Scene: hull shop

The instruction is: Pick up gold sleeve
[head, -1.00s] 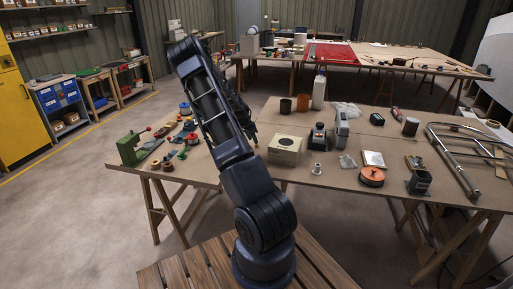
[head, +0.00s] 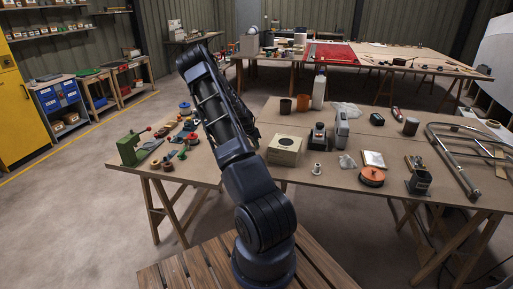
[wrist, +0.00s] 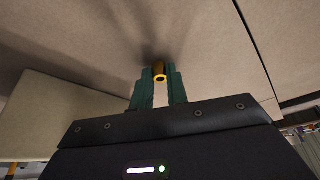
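The gold sleeve (wrist: 160,74) shows in the wrist view as a small gold ring with a dark bore, between the tips of the green fingers. My gripper (wrist: 160,78) has a finger against each side of it and looks shut on it. A soft shadow lies on the brown surface around the fingertips, so the sleeve is close to that surface; I cannot tell whether it touches. In the head view my arm hides the gripper and the sleeve.
The near workbench (head: 320,178) holds a cream box (head: 285,150), a green press (head: 131,148), an orange reel (head: 371,176) and a grey tube frame (head: 455,160). Several small coloured parts lie left of my arm. In the wrist view a dark gap (wrist: 258,50) runs at right.

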